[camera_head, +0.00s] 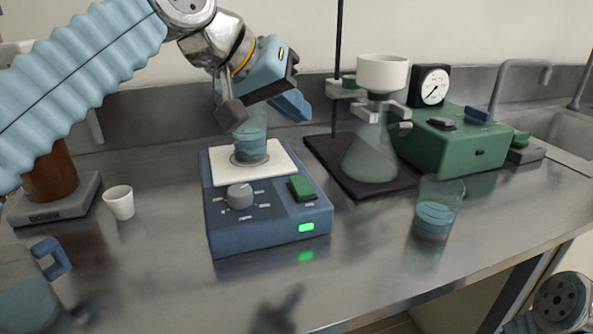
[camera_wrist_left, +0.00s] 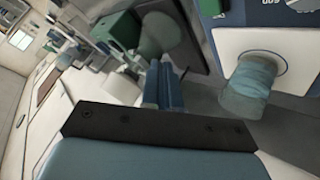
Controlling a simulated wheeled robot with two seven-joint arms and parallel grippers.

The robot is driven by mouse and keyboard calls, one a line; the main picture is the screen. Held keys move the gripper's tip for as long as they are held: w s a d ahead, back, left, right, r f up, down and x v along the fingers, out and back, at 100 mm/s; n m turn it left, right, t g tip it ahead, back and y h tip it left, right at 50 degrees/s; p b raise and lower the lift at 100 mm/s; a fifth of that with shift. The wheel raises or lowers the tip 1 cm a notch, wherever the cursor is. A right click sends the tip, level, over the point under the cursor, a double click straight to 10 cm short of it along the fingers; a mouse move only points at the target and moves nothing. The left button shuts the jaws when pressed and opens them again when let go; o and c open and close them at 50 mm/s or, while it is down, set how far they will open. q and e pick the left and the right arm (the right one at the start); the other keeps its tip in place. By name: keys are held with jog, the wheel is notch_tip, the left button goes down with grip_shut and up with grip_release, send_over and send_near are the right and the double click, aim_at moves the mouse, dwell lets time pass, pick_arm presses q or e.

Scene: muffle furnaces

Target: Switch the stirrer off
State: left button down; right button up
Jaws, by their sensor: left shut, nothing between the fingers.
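The blue stirrer (camera_head: 225,232) stands on the steel bench, with a white top plate, a grey dial knob (camera_head: 240,195), a green rocker switch (camera_head: 301,188) and a lit green lamp (camera_head: 306,227). A beaker of blue liquid (camera_head: 252,148) stands on its plate. In the left wrist view the beaker (camera_wrist_left: 250,85) and part of the stirrer (camera_wrist_left: 232,18) show at the upper right. My left gripper (camera_head: 292,105) is shut and empty, in the air above and behind the switch, clear of the stirrer. Its blue fingers show in the left wrist view (camera_wrist_left: 163,85). My right gripper is out of view.
A stand (camera_head: 318,148) with a conical flask (camera_head: 370,158) is to the right, by a green pump (camera_head: 455,150). A glass beaker (camera_head: 437,208) stands right, a white cup (camera_head: 119,202) left, a jug (camera_head: 25,290) front left. The bench before the stirrer is clear.

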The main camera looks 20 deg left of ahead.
pick_arm(q)
jog(key=b, duration=0.4)
send_over(292, 180)
jog(key=f, duration=0.7)
jog(key=shift+s+d+f, duration=0.15)
jog(key=shift+s, duration=0.1)
jog(key=shift+w+f+b, duration=0.1)
jog(key=shift+f+b, duration=0.25)
jog(key=shift+f, duration=0.4)
dwell(0.9)
jog(key=shift+f+b, duration=0.3)
jog(key=shift+f, duration=0.1)
jog(key=shift+w+f, duration=0.1)
jog(key=shift+f, duration=0.25)
dwell(0.4)
jog(key=shift+r, duration=0.1)
jog(key=shift+r+p, duration=0.5)
jog(key=shift+r, duration=0.25)
